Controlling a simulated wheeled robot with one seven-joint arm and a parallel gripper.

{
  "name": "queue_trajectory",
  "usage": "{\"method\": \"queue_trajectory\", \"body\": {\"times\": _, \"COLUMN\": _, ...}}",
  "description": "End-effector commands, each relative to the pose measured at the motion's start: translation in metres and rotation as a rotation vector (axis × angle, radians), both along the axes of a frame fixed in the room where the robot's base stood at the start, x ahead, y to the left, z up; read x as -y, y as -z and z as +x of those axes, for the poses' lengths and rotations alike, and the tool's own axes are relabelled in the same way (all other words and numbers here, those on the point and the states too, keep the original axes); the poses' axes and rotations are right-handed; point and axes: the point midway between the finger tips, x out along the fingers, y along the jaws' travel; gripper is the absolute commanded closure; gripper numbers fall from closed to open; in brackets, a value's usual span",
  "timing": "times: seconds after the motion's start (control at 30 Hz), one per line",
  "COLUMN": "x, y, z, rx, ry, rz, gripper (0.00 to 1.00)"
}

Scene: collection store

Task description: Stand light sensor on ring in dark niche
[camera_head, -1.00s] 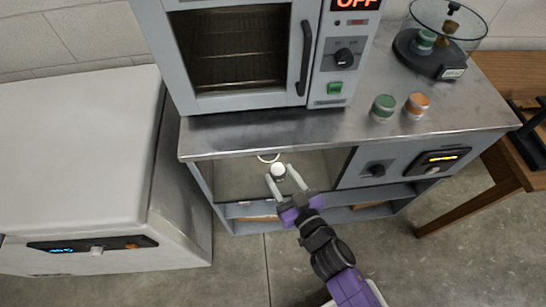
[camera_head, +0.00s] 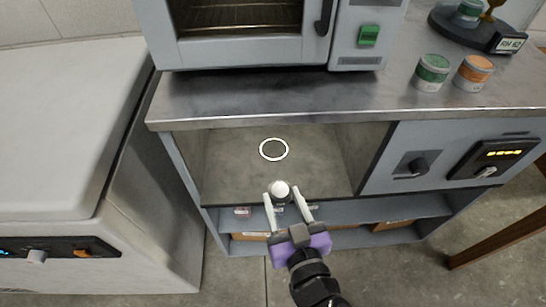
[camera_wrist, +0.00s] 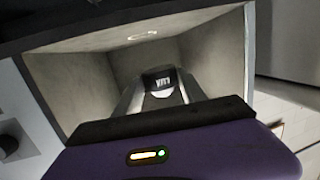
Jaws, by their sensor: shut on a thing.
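The light sensor (camera_head: 280,188) shows a small white dome in the head view. In the wrist view the sensor (camera_wrist: 160,80) shows a dark face with a small display that looks upside down. My gripper (camera_head: 282,198) is shut on it, one pale finger on each side. It holds the sensor at the front of the open niche (camera_head: 325,150) under the counter. The white ring (camera_head: 273,149) lies bare on the niche floor, farther in and slightly left of the sensor. It also shows at the top of the wrist view (camera_wrist: 142,36). The sensor is apart from the ring.
The steel counter edge (camera_head: 300,113) overhangs the niche. A panel with a knob (camera_head: 417,165) adjoins it at right, and a shelf (camera_head: 390,207) runs below. A white chest (camera_head: 60,130) stands at left. Green (camera_head: 432,72) and orange (camera_head: 473,72) tins and an oven (camera_head: 250,45) are on the counter.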

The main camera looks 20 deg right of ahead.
Motion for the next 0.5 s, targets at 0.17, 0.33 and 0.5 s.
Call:
{"method": "queue_trajectory", "body": {"times": 0.17, "x": 0.007, "y": -0.004, "z": 0.025, "rx": 0.005, "ry": 0.001, "rz": -0.001, "gripper": 1.0}}
{"method": "queue_trajectory", "body": {"times": 0.33, "x": 0.02, "y": -0.004, "z": 0.065, "rx": 0.005, "ry": 0.001, "rz": -0.001, "gripper": 1.0}}
{"method": "queue_trajectory", "body": {"times": 0.5, "x": 0.033, "y": -0.004, "z": 0.105, "rx": 0.005, "ry": 0.002, "rz": 0.0, "gripper": 1.0}}
